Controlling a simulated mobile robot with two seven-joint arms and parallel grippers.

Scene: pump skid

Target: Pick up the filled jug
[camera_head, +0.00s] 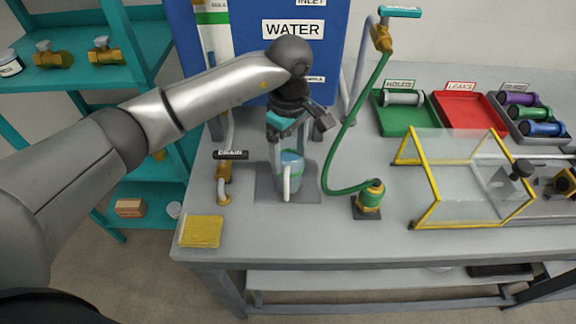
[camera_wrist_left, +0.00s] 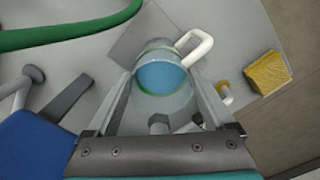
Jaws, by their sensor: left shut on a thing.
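The jug (camera_head: 291,178) is clear with a white handle and blue water inside. It stands upright on or just above a dark grey square mat on the bench; I cannot tell if it touches. In the left wrist view the jug (camera_wrist_left: 160,78) sits between the two fingers, with its handle pointing up and right. My left gripper (camera_head: 290,150) comes down from above and is shut on the jug near its rim. It also shows in the left wrist view (camera_wrist_left: 165,105). My right gripper is not in view.
A drain tap (camera_head: 223,180) and yellow sponge (camera_head: 201,231) are left of the jug. A green hose (camera_head: 348,120) runs to a brass fitting (camera_head: 370,197) on the right. A yellow-framed clear guard (camera_head: 465,180) stands further right. The blue water tank (camera_head: 300,60) rises behind.

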